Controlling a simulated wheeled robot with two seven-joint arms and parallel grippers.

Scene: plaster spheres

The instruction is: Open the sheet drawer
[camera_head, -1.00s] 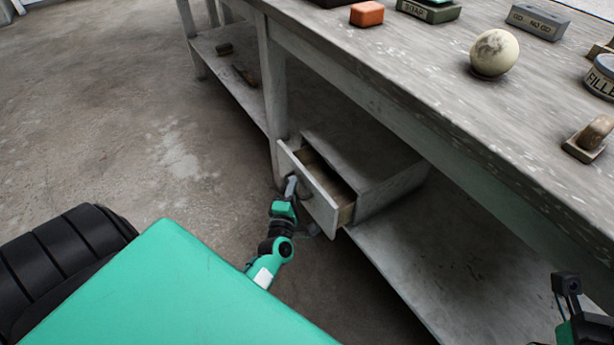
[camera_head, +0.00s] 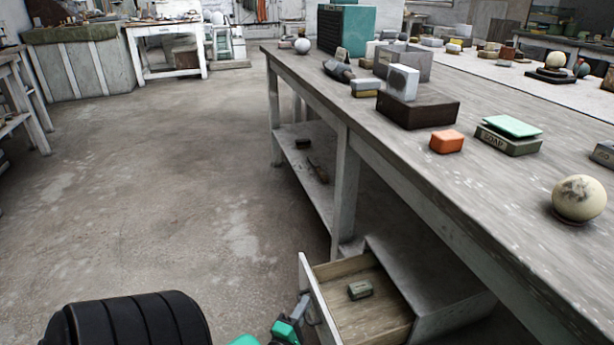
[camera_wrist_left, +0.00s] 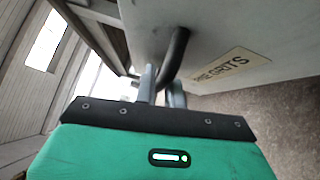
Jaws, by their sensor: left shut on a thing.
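The sheet drawer (camera_head: 388,318) is pulled well out of its grey box under the workbench, its pale wooden inside showing. A small grey-green block (camera_head: 360,289) lies in it. My left gripper (camera_head: 302,304) is at the outer side of the drawer front. In the left wrist view its fingers (camera_wrist_left: 160,88) are shut on the dark curved handle (camera_wrist_left: 176,52), beside a label (camera_wrist_left: 231,64) ending in "GRITS". The handle is mostly hidden in the head view. My right gripper is out of view.
The workbench (camera_head: 500,215) above carries a pale sphere (camera_head: 579,199), an orange block (camera_head: 446,141), a soap box (camera_head: 508,141) and a dark tray (camera_head: 417,112). A lower shelf (camera_head: 307,180) holds small items.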

